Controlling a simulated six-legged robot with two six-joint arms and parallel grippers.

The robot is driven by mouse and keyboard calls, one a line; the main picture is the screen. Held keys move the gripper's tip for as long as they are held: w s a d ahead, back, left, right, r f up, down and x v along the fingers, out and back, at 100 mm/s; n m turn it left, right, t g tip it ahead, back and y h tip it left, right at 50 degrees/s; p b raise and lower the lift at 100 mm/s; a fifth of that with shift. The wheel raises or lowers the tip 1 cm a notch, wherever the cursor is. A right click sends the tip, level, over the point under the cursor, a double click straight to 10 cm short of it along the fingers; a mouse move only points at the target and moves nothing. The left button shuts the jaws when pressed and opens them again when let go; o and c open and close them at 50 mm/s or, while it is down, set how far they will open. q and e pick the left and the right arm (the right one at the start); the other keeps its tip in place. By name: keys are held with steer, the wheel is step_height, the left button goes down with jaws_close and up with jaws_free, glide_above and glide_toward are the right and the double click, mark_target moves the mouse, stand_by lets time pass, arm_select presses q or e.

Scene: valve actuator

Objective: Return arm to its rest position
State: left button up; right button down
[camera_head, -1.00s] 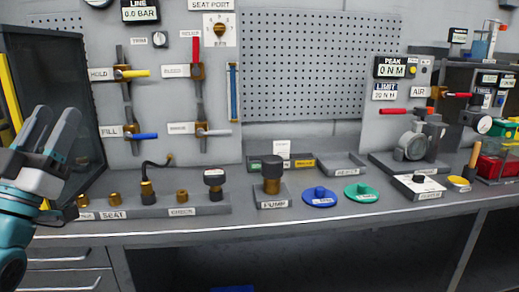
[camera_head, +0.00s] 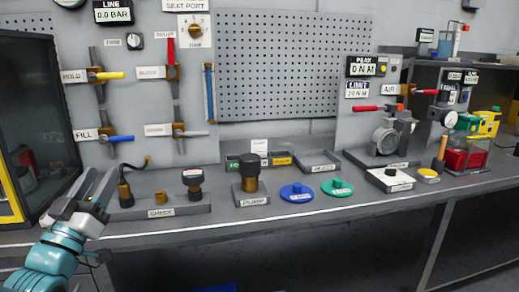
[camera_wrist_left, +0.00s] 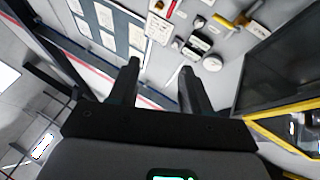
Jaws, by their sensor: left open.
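My left gripper (camera_head: 92,190) is at the lower left of the head view, in front of the left end of the bench. Its two dark fingers are apart with nothing between them. The fingers also show in the left wrist view (camera_wrist_left: 158,85), spread and empty, with a tilted view of the wall and posted sheets beyond. My teal left arm comes in from the bottom left corner. My right gripper is in neither view.
The grey bench (camera_head: 300,215) carries brass fittings (camera_head: 125,192), a pump block (camera_head: 250,185), a blue disc (camera_head: 296,192) and a green disc (camera_head: 337,187). A dark, yellow-edged cabinet (camera_head: 40,120) stands left, close to my gripper. Valve levers (camera_head: 110,75) are on the wall. Space before the bench is clear.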

arm_select(q)
steer(key=w+d+f+n+g, duration=0.1)
steer(key=w+d+f+g, duration=0.15)
steer(key=f, duration=0.65)
steer(key=w+d+f+g, duration=0.1)
steer(key=d+f+g, duration=0.15)
steer(key=f, duration=0.65)
steer(key=w+d+f+n+g, duration=0.1)
steer(key=d+f+g, duration=0.15)
steer(key=f, duration=0.65)
steer(key=s+d+f+g+h, duration=0.1)
steer(key=s+d+f+g, duration=0.25)
steer(key=f, duration=0.65)
steer(key=s+d+f+g, duration=0.3)
steer(key=s+d+f, duration=0.2)
steer(key=f, duration=0.6)
steer(key=s+d+f+g, duration=0.3)
steer(key=s+f+g, duration=0.25)
steer(key=s, duration=0.65)
steer(key=s+d+f+g, duration=0.2)
steer(key=s+f+g, duration=0.3)
steer(key=s, duration=0.6)
step_height(320, 180, up, 14)
steer(key=t+p, duration=0.1)
steer(key=p, duration=1.3)
steer(key=shift+f+h, duration=0.15)
steer(key=shift+h, duration=0.15)
steer(key=shift+w+f, duration=0.1)
